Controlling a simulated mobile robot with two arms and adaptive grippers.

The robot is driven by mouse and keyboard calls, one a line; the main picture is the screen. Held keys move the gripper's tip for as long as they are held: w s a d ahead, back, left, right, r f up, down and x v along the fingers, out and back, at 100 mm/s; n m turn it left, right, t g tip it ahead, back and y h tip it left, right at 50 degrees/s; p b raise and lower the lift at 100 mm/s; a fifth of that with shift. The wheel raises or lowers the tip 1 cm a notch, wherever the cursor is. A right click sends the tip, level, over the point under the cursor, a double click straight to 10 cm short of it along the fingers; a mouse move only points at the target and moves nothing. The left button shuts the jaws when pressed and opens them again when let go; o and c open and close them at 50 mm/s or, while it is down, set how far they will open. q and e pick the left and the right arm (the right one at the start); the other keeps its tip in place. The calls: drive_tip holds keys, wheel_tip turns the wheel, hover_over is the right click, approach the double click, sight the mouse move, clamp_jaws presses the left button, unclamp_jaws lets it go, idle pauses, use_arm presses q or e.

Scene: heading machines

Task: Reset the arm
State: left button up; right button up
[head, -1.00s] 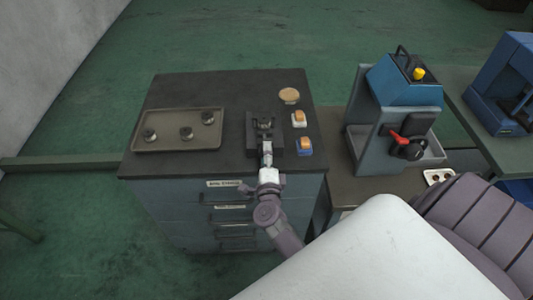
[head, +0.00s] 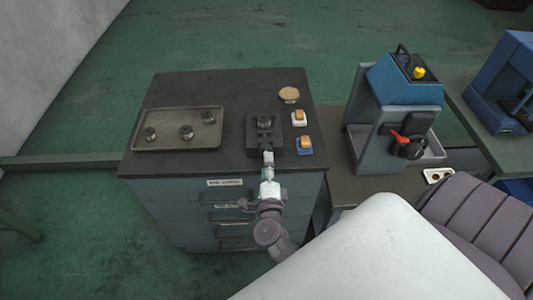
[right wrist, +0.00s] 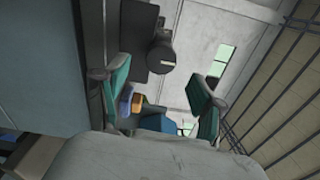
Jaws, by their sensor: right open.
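My right arm reaches up from the bottom of the head view to the front edge of the cabinet. Its gripper (head: 267,160) is just in front of the black fixture (head: 281,143). A small round metal part (head: 265,121) sits in that fixture. In the right wrist view the same gripper (right wrist: 160,88) shows its two teal-padded fingers wide apart, with nothing between them. My left gripper is in neither view.
A blue-grey machine (head: 405,85) stands on the right. Green floor lies open behind.

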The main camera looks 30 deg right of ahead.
drive_tip(key=v, duration=0.2)
drive_tip(key=shift+s+a, duration=0.15)
drive_tip(key=shift+s, duration=0.15)
